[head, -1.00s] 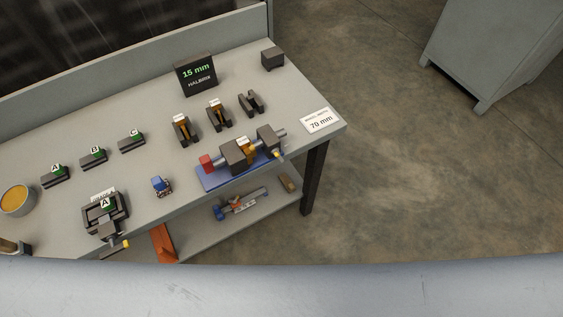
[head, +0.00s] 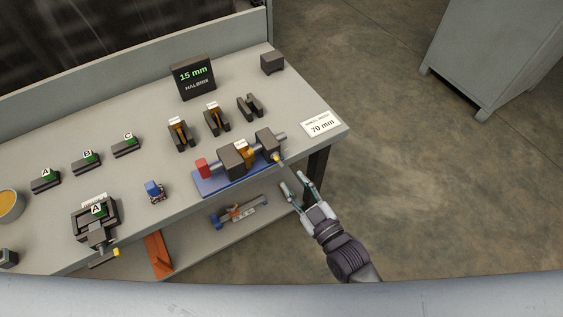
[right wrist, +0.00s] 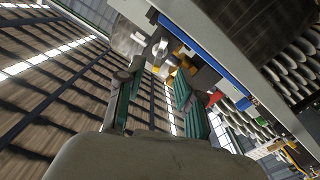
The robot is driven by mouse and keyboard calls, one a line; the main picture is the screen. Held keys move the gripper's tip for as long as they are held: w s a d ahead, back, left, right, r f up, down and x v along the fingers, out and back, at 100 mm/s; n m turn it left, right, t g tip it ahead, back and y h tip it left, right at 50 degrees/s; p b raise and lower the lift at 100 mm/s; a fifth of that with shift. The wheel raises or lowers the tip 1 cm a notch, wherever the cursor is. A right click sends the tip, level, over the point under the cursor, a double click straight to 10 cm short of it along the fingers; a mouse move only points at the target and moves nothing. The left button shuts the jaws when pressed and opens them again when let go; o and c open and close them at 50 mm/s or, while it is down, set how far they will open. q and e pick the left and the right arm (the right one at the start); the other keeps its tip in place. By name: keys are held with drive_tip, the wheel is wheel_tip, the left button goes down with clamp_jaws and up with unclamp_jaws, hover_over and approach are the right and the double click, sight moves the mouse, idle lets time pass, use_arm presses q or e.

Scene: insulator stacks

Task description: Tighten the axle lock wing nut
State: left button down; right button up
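The axle fixture sits on a blue base plate (head: 213,186) near the table's front right edge, with dark blocks, a red block (head: 202,168) and a silver axle. A small yellow piece (head: 277,157), apparently the wing nut, is at its right end. My right gripper (head: 292,181) is open and empty in front of and below this end, beyond the table edge. In the right wrist view its fingers (right wrist: 157,92) are apart, with silver and yellow parts of the fixture (right wrist: 180,76) beyond them; the exact nut is hard to make out there. My left gripper is not in view.
A vise-like fixture (head: 95,217) stands at the front left, and a small blue item (head: 154,190) between. Dark holders (head: 215,120) and a "15 mm" display (head: 193,77) are behind. A lower shelf (head: 212,238) holds another tool. Free floor lies right.

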sight(281, 164)
drive_tip(key=x, duration=0.7)
clamp_jaws()
